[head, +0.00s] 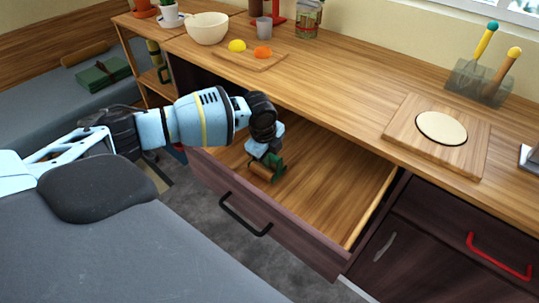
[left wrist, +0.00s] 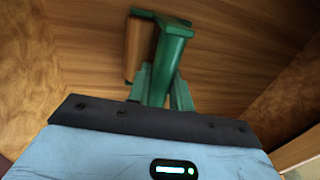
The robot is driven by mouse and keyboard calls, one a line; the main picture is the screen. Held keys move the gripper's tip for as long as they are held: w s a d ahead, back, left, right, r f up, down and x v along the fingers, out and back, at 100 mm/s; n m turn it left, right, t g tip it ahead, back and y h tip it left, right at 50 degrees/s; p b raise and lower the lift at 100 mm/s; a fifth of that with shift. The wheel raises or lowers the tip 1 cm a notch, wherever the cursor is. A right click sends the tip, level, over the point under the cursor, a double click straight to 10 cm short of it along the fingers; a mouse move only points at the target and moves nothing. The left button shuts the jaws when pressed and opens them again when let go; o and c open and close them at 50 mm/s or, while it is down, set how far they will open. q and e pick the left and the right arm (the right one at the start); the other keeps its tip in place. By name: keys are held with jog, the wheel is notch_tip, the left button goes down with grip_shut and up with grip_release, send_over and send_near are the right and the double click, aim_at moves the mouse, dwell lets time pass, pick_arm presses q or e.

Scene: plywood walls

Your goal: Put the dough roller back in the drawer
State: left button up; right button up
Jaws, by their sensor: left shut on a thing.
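The dough roller (head: 262,171) has a green handle and frame and a wooden roller. It is inside the open drawer (head: 330,195), toward the drawer's left part. My left gripper (head: 267,155) reaches down into the drawer and is shut on the dough roller. In the left wrist view the green handle of the dough roller (left wrist: 172,52) runs between the fingers, with the wooden roller at its far left. Whether the roller touches the drawer floor I cannot tell. My right gripper is not in view.
The worktop above the drawer holds a board with dough (head: 441,128), a fruit board (head: 236,60), a bowl (head: 208,28) and a utensil holder (head: 477,83). The drawer's right part is empty. A red-handled cabinet (head: 460,235) stands at right.

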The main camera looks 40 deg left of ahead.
aim_at(265, 169)
pick_arm(q)
jog(key=shift+f, duration=0.2)
jog(key=shift+s+f, duration=0.2)
jog(key=shift+f, duration=0.15)
grip_shut()
jog(key=o, duration=0.9)
grip_release()
jog(key=shift+f, duration=0.1)
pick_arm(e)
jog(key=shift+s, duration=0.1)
pick_arm(q)
jog(key=shift+w, duration=0.1)
jog(key=shift+w+r, duration=0.1)
jog(key=shift+r, duration=0.5)
jog(key=p+v, duration=0.1)
jog(key=v, duration=1.1)
jog(key=shift+r, duration=0.25)
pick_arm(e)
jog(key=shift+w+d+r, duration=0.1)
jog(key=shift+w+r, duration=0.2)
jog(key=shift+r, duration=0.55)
